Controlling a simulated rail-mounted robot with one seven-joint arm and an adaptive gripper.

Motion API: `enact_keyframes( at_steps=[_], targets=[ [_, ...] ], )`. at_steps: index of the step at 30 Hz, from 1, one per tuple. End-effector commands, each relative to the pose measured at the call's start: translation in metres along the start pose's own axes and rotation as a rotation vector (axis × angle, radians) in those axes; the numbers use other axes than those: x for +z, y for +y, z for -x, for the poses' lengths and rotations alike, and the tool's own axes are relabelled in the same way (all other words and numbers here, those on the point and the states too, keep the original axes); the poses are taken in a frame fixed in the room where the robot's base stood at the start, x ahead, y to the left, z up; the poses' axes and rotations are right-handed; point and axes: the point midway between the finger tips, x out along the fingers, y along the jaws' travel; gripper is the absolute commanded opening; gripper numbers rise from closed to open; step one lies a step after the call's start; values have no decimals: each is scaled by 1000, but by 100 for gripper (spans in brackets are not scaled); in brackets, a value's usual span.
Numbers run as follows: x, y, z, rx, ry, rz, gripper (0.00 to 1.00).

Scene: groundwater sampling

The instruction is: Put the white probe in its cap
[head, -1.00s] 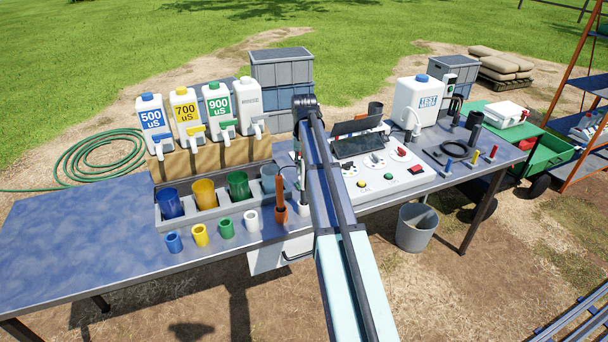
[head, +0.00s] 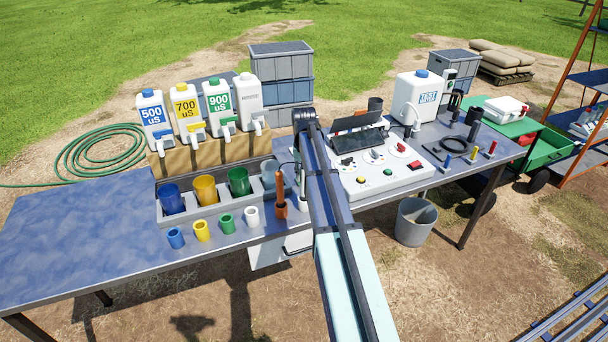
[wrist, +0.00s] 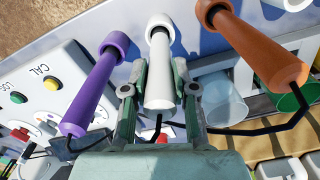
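The white probe (wrist: 159,80) is in the middle of the wrist view, its thick handle end toward me. Its narrow far end meets the mouth of a white cap (wrist: 159,22) and appears to sit inside it, much as the neighbouring probes sit in theirs. My gripper (wrist: 160,72) has one finger on each side of the white probe. Narrow gaps seem to show between fingers and probe, so it looks open around it. In the head view my arm hides the gripper and most of the white probe; a small white piece (head: 303,207) shows beside the arm.
A purple probe (wrist: 97,82) and an orange probe (wrist: 256,50) stand close on either side, with black cables trailing behind. The grey control box (head: 395,175) is right of my arm. Coloured beakers sit in a grey tray (head: 210,213) at left. The table's left end is clear.

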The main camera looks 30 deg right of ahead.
Motion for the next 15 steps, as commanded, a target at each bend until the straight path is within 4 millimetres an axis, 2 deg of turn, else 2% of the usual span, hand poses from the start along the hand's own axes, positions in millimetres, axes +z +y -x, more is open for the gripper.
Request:
enact_keyframes(
  at_steps=[10, 15],
  targets=[
    [0, 0, 1, 0, 0, 0, 50],
    [0, 0, 7, 0, 1, 0, 50]
  ],
)
